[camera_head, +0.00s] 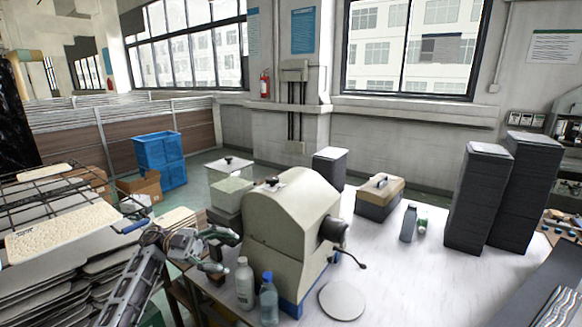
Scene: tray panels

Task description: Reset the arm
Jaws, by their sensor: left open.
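My left arm (140,275) comes in from the lower left. My left gripper (226,251) is open, with nothing seen between its fingers. It is at the left edge of the white table, just left of the beige machine (275,225) and above the white bottle (244,285); I cannot tell whether it touches the machine. My right gripper does not show.
Tall stacks of dark panels (478,200) rise at the right. Stacked trays (60,290) crowd the left. The white table (430,285) is clear at centre right.

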